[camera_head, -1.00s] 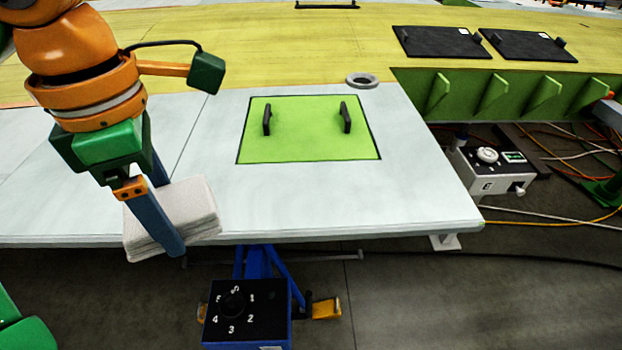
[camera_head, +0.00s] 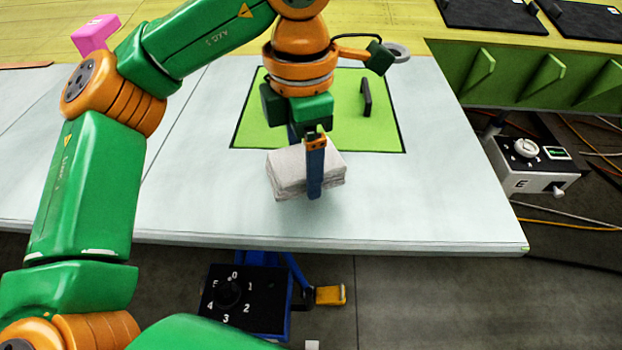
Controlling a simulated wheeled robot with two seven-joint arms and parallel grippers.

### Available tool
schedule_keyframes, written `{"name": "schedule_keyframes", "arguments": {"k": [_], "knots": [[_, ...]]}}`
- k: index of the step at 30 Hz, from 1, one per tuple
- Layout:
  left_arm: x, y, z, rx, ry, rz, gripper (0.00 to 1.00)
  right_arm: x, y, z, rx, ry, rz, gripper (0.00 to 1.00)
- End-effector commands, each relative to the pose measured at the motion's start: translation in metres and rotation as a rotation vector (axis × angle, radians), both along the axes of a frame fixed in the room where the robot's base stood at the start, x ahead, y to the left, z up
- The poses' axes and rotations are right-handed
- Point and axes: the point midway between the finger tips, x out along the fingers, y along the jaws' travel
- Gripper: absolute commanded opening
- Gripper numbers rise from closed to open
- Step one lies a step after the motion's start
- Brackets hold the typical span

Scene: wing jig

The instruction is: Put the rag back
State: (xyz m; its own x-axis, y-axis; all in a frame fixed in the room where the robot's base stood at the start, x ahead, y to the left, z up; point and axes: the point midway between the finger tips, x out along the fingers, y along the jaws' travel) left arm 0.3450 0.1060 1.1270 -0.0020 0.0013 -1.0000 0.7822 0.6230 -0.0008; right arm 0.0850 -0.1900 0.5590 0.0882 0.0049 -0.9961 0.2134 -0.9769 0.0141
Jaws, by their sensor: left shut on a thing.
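The rag (camera_head: 289,172) is a folded, light grey-white stack of cloth. My left gripper (camera_head: 314,178) is shut on it, with one blue finger across its near side. The rag is in front of the near edge of the bright green panel (camera_head: 378,138) on the pale wing surface. I cannot tell whether the rag touches the surface or is held above it. My left arm covers much of the left side of the view and part of the green panel, including one of its handles. My right gripper is not in view.
A black dial box (camera_head: 243,300) stands below the near edge. A grey control box (camera_head: 530,165) stands at the right, near cables. A pink block (camera_head: 95,33) is at the far left. The right part of the pale surface (camera_head: 440,200) is clear.

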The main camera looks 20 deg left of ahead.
Motion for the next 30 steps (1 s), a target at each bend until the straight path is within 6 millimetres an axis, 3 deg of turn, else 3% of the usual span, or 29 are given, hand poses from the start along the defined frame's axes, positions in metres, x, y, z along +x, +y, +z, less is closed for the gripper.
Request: {"name": "schedule_keyframes", "arguments": {"k": [3, 9, 19, 20, 21, 30], "knots": [[0.007, -0.009, -0.014, 0.001, 0.005, -0.002, 0.37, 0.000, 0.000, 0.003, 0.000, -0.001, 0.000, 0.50], [0.007, -0.007, -0.040, 0.001, -0.001, -0.001, 0.37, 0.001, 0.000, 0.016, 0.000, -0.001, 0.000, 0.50], [0.007, -0.007, -0.047, 0.001, -0.001, 0.000, 0.37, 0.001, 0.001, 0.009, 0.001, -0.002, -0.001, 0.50], [0.007, -0.007, -0.045, 0.001, -0.001, 0.000, 0.90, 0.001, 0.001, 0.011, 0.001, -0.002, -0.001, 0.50], [0.007, -0.007, -0.045, 0.001, -0.001, 0.000, 1.00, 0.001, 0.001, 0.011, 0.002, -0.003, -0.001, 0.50], [0.007, -0.007, -0.039, 0.001, -0.002, 0.000, 1.00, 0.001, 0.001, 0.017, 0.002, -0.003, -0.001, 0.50]]}}
